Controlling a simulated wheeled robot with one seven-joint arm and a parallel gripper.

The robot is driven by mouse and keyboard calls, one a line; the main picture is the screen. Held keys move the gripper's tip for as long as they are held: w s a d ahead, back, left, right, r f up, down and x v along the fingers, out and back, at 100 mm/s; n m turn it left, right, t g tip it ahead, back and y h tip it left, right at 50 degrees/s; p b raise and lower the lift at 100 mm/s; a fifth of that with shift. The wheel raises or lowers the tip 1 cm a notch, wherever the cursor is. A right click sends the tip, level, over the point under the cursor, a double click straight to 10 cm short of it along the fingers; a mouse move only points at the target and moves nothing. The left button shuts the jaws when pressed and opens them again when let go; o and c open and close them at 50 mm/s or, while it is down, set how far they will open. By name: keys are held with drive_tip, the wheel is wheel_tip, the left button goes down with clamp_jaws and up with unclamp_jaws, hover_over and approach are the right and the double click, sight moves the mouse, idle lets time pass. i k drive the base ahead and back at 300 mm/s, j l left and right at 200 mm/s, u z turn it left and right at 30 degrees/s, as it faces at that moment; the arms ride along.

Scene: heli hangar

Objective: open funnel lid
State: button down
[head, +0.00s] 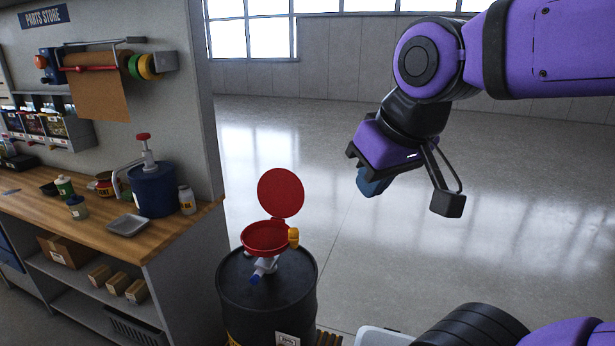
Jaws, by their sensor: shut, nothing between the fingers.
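The red funnel (262,240) sits on top of a black drum (245,295) at the lower middle. Its round red lid (281,192) stands up, tilted open above the funnel's far rim, and the bowl's inside shows. A yellow-orange part (294,237) is at the funnel's right rim. My gripper (371,183) is in the air to the right of the lid, pointing down and left, clear of the lid and funnel. Its fingertips look together and empty, partly hidden by the hand.
A wooden workbench (190,222) is left of the drum, with a blue pump bucket (153,190), a grey tray (128,226) and bottles on it. The floor (400,270) right of the drum is open.

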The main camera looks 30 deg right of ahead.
sight(281, 193)
drive_tip(key=k+l, duration=0.1)
drive_tip(key=l, duration=0.25)
drive_tip(key=l+u, duration=0.15)
drive_tip(key=l, duration=0.2)
drive_tip(key=k+l, duration=0.15)
drive_tip(key=l, duration=0.2)
drive_tip(key=k+l+u, duration=0.15)
drive_tip(key=l, duration=0.2)
drive_tip(key=i+l+u, duration=0.2)
drive_tip(key=l+u, duration=0.15)
drive_tip(key=l, duration=0.9)
drive_tip(key=l+u, duration=0.35)
drive_tip(key=l, duration=0.9)
drive_tip(key=k+l+u, duration=0.1)
drive_tip(key=l+u, duration=0.2)
drive_tip(key=l, duration=0.95)
